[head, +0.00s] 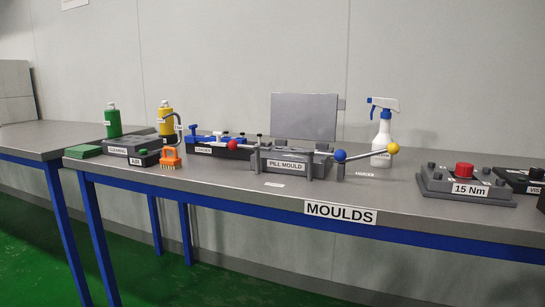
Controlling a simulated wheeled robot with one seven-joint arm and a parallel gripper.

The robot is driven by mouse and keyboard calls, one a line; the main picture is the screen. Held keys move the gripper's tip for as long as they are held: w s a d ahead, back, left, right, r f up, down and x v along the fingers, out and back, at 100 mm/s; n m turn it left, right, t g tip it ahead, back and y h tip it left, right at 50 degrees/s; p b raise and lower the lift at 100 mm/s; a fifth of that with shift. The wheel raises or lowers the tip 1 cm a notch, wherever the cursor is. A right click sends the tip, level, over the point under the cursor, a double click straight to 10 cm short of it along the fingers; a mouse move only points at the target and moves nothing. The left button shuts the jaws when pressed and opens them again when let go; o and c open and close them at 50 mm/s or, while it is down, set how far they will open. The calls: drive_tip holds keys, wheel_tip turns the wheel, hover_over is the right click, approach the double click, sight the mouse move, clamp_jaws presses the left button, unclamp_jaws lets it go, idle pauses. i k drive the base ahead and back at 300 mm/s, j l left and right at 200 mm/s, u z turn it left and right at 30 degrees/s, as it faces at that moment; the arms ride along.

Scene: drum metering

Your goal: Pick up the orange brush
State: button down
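The orange brush (170,155) stands on the table in the head view, left of the middle. It has an orange handle on top and pale bristles below, touching the table top. It is close to the front edge, just right of a dark box labelled AIR. My gripper is not in view.
The grey table (240,182) has blue legs and a MOULDS label. Around the brush are the CLEANING block (128,145), a green pad (83,151), a yellow bottle (166,121) and a green bottle (113,121). The pill mould (290,164) is to the right. Green floor lies in front.

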sight(175, 162)
drive_tip(key=u, duration=0.55)
drive_tip(key=i+l+u, duration=0.15)
drive_tip(key=u, duration=0.25)
drive_tip(key=i+l+u, duration=0.5)
drive_tip(key=u, duration=0.3)
drive_tip(key=l, duration=0.1)
